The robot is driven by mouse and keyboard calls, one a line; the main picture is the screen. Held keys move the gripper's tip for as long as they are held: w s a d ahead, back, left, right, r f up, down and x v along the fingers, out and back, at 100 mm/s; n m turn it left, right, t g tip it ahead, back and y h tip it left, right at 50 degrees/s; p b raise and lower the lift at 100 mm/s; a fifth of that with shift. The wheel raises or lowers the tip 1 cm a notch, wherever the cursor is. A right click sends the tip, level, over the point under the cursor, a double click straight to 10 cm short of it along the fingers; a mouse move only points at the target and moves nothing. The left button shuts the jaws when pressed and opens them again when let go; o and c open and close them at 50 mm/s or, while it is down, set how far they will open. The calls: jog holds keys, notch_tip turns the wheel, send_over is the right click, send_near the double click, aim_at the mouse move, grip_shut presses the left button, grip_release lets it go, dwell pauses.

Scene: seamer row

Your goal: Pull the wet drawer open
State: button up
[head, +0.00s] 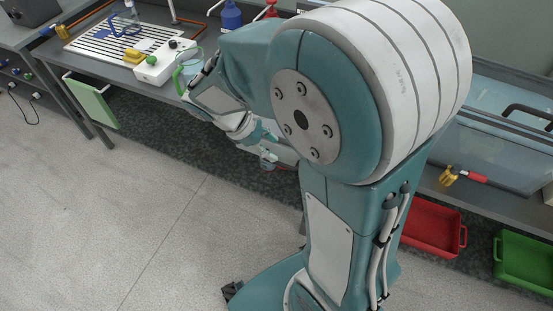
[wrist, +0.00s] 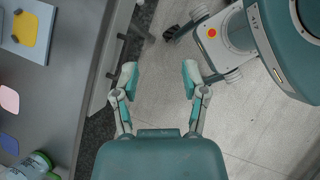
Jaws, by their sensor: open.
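In the wrist view a pale grey drawer front (wrist: 103,72) runs along the bench edge, with a dark bar handle (wrist: 117,56) on it. No label can be read there, so I cannot tell whether it is the wet drawer. My gripper (wrist: 160,78) is open and empty, its two teal-tipped fingers apart over the floor. The left fingertip is close to the right of the handle in the picture; I cannot tell whether they touch. In the head view my gripper (head: 262,138) is beside the bench front, and my arm hides most of the drawer area.
The bench top (wrist: 60,105) carries a board with a yellow card (wrist: 25,29) and a bottle (wrist: 33,167). In the head view a green panel (head: 92,100) hangs at the left. A red tray (head: 432,228) and green tray (head: 525,262) lie low right. Floor at left is clear.

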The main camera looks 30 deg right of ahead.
aim_at(279, 164)
jog(key=w+a+f+n+t+h, duration=0.1)
jog(key=w+f+n+t+h, duration=0.25)
jog(key=f+n, duration=0.6)
jog(key=w+f+n+t+h, duration=0.2)
jog(key=f+n+h, duration=0.3)
jog(key=f+n, duration=0.4)
jog(key=w+a+f+n+t+h, duration=0.1)
jog(key=w+f+n+t+h, duration=0.2)
jog(key=f+n, duration=0.65)
jog(key=shift+m+g+h, duration=0.35)
jog(key=shift+m+h, duration=0.3)
jog(key=shift+m, duration=0.15)
jog(key=x, duration=0.7)
jog(key=f+x, duration=0.1)
jog(key=x, duration=0.2)
jog(key=shift+d, duration=0.45)
grip_shut()
jog(key=shift+f, duration=0.1)
